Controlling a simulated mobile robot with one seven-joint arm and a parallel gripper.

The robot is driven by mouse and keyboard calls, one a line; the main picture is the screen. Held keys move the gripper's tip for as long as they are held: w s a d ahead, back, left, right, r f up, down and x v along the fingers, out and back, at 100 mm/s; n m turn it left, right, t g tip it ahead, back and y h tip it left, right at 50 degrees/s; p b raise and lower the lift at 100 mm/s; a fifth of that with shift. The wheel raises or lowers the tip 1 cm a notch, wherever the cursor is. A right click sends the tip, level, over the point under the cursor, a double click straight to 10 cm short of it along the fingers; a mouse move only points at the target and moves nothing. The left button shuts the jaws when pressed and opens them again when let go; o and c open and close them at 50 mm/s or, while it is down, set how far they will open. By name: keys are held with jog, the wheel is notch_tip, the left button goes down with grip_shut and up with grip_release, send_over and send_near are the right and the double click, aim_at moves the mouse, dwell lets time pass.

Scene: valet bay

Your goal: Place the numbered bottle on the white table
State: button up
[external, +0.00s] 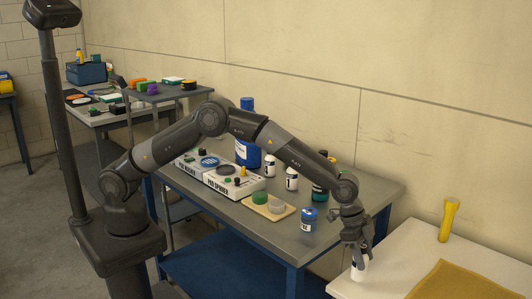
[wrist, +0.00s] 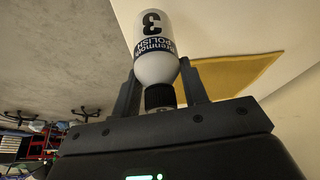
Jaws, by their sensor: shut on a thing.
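The numbered bottle is white with a dark blue label band, a "3" and the word "POLISH"; it shows in the wrist view (wrist: 155,55) and in the external view (external: 358,268). My gripper (external: 357,250) is shut on it near its dark cap end; the fingers also show in the wrist view (wrist: 163,88). The bottle is roughly upright at the left part of the white table (external: 400,258). I cannot tell whether its base touches the tabletop. My gripper hides the bottle's upper part in the external view.
A yellow cloth (external: 465,283) lies on the white table, right of the bottle. A yellow torch-like object (external: 449,220) stands at its back. The grey workbench (external: 262,232) to the left holds several bottles, a blue-lidded jar (external: 309,220) and a tan tray (external: 283,214).

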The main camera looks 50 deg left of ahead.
jog(key=shift+f, duration=1.95)
jog(key=shift+f, duration=0.15)
jog(key=o, duration=1.1)
jog(key=shift+c, duration=0.2)
jog(key=v, duration=1.2)
jog(key=shift+r, duration=0.25)
